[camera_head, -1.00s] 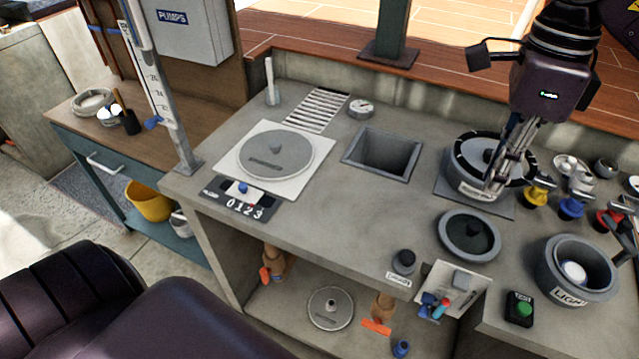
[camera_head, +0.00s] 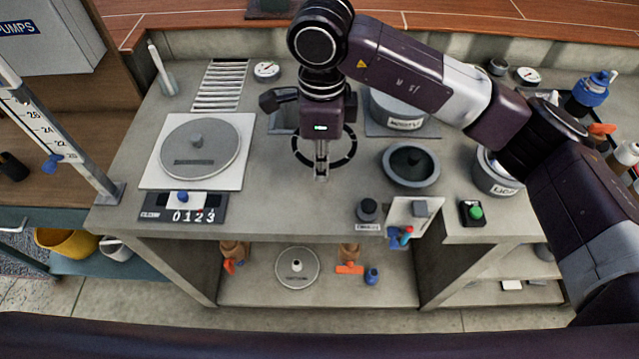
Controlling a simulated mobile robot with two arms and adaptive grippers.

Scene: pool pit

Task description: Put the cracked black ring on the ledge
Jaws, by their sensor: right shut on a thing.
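The black ring (camera_head: 352,150), with pale marks along it, hangs from my right gripper (camera_head: 321,172). The gripper points down and is shut on the ring's near side. The ring appears roughly level over the grey counter, just in front of the square pit; its height above the counter is hard to judge. A crack cannot be made out at this size. A concrete wall (camera_head: 205,42) with a wooden deck (camera_head: 450,25) on top runs along the back; which surface is the ledge is unclear. My left gripper is not in view.
The square pit (camera_head: 282,122) is partly hidden by my gripper. A round lid on a white plate (camera_head: 151,180) lies left. A labelled grey pot (camera_head: 405,124), a dark-centred dish (camera_head: 409,184) and another pot (camera_head: 490,180) stand right. Bare counter lies front left of the ring.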

